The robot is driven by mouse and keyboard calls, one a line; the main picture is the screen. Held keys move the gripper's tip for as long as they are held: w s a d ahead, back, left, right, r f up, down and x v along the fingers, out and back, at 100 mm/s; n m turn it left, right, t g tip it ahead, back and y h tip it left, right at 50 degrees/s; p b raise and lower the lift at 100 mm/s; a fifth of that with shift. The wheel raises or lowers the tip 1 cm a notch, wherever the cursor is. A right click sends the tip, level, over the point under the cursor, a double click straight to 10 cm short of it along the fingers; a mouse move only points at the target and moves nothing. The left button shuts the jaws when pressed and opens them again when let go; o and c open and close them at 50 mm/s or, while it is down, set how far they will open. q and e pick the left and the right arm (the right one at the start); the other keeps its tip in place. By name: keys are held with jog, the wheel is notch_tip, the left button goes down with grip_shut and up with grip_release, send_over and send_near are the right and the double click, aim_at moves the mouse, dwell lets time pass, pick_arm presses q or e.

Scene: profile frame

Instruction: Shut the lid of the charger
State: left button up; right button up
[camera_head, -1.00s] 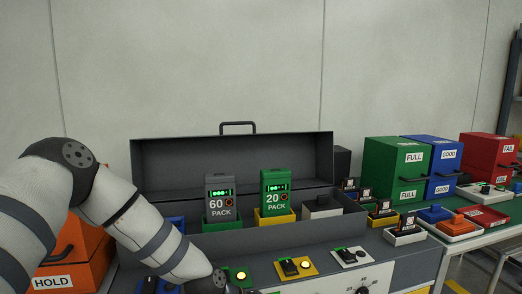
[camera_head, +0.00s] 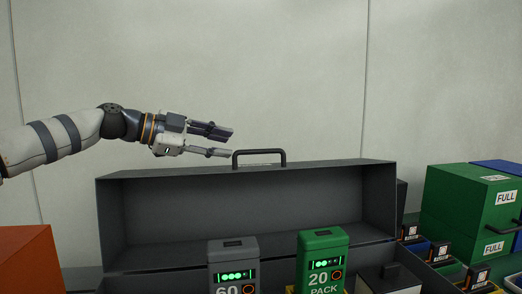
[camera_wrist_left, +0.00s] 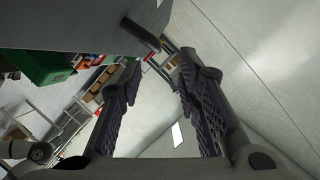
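The charger's dark grey lid (camera_head: 250,205) stands open and upright behind the battery packs in the head view. Its black handle (camera_head: 259,153) sits on the top edge. My left gripper (camera_head: 232,143) is just left of the handle, above the lid's top edge, with its fingers apart and nothing between them. Contact with the handle cannot be told. In the left wrist view the two fingers (camera_wrist_left: 158,78) are spread, and a dark grey surface, likely the lid (camera_wrist_left: 80,25), fills the top left. A grey pack (camera_head: 233,268) and a green pack (camera_head: 322,262) stand in the charger. My right gripper is not in view.
An orange box (camera_head: 28,258) stands at the lower left. A green FULL box (camera_head: 468,212) and a blue box (camera_head: 505,167) stand at the right. Small chargers or switches (camera_head: 440,252) are beside the lid.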

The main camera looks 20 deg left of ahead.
aim_at(265, 151)
pick_arm(q)
jog(key=w+d+f, duration=0.1)
jog(key=w+d+f+b, duration=0.1)
jog(key=w+d+b, duration=0.1)
jog(key=d, duration=0.1)
jog(key=shift+w+f, duration=0.4)
jog(key=x, duration=0.2)
jog(key=b+x, duration=0.1)
jog(key=x, duration=0.2)
jog(key=shift+w+r+b, duration=0.15)
jog(key=shift+r+b, duration=0.1)
jog(key=shift+b, duration=0.05)
jog(key=shift+w+d+r, duration=0.1)
jog(key=shift+w+d, duration=0.05)
jog(key=shift+d, duration=0.1)
jog(key=shift+w+r, duration=0.1)
jog(key=shift+r, duration=0.2)
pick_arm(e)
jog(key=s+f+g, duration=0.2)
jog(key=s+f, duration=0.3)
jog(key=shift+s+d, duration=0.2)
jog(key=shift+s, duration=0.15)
pick_arm(q)
grip_shut()
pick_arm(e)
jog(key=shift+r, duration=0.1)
